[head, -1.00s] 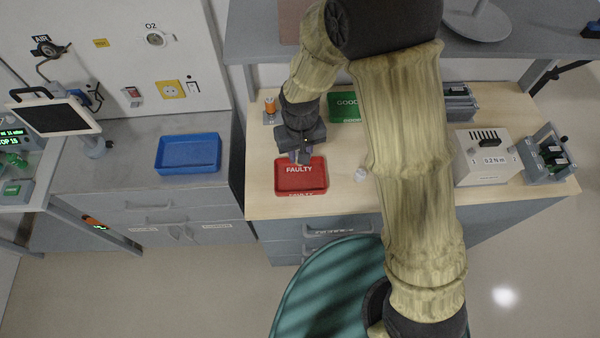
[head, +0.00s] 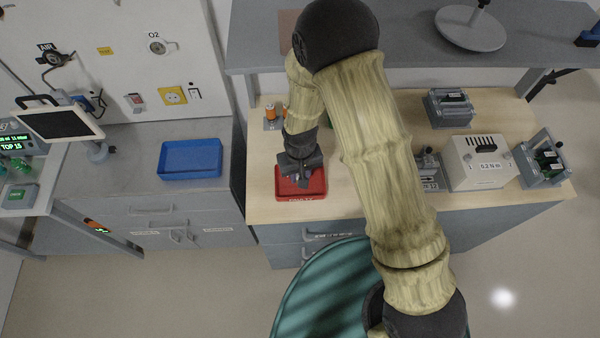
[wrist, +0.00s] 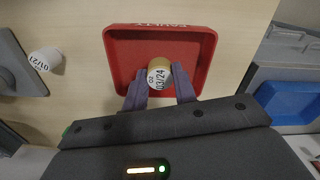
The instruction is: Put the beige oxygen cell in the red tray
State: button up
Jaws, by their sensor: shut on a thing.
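The red tray (wrist: 205,40) lies on the wooden worktop; the head view also shows it (head: 318,186), with its front label partly readable. The beige oxygen cell (wrist: 159,74), marked O2 and 03/24, sits between the fingers of my gripper (wrist: 160,88) in the wrist view. The gripper is shut on the cell and is over the red tray. In the head view my gripper (head: 300,180) is over the tray's left part, and the cell cannot be made out there. I cannot tell whether the cell touches the tray floor.
A white cell (wrist: 44,61) marked 01/21 stands on the worktop left of the tray in the wrist view. A blue tray (head: 190,158) lies on the grey counter. A 0.2 Nm box (head: 478,165) stands at the right. My arm hides much of the worktop's middle.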

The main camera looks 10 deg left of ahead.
jog(key=shift+f, duration=0.4)
jog(key=shift+f, duration=0.1)
jog(key=shift+f+b, duration=0.35)
jog(key=shift+f, duration=0.2)
jog(key=o, duration=0.9)
jog(key=shift+r, duration=0.15)
